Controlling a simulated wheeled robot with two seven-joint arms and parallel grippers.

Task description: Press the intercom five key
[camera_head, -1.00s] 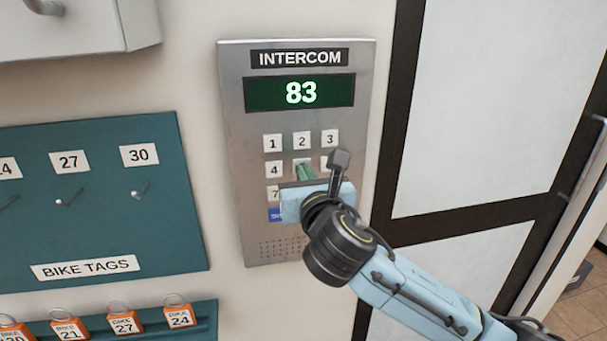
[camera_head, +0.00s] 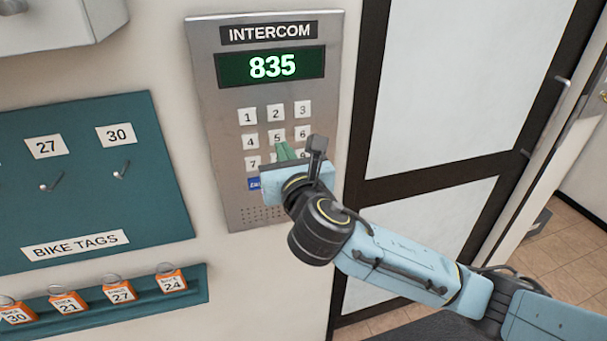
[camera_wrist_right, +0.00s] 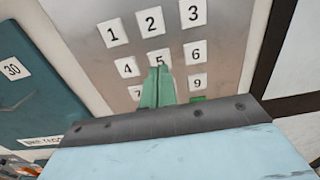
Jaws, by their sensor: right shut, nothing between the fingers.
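The grey metal intercom panel (camera_head: 215,100) is on the wall, and its green display (camera_head: 271,67) reads 835. The five key (camera_head: 277,138) is in the middle of the keypad; in the right wrist view the five key (camera_wrist_right: 158,57) shows just above the fingertips, partly covered by them. My right gripper (camera_head: 283,148) is shut and empty, its green fingers pointing at the keypad just below the five key. In the right wrist view the closed fingertips (camera_wrist_right: 160,72) overlap the key's lower edge. I cannot tell whether they touch it. The eight key is hidden behind the fingers.
A teal bike tags board (camera_head: 80,180) with hooks is left of the panel. Below it, several orange tags stand on a teal ledge (camera_head: 195,290). A dark-framed door (camera_head: 440,80) is to the right. A grey box (camera_head: 60,30) juts out at the upper left.

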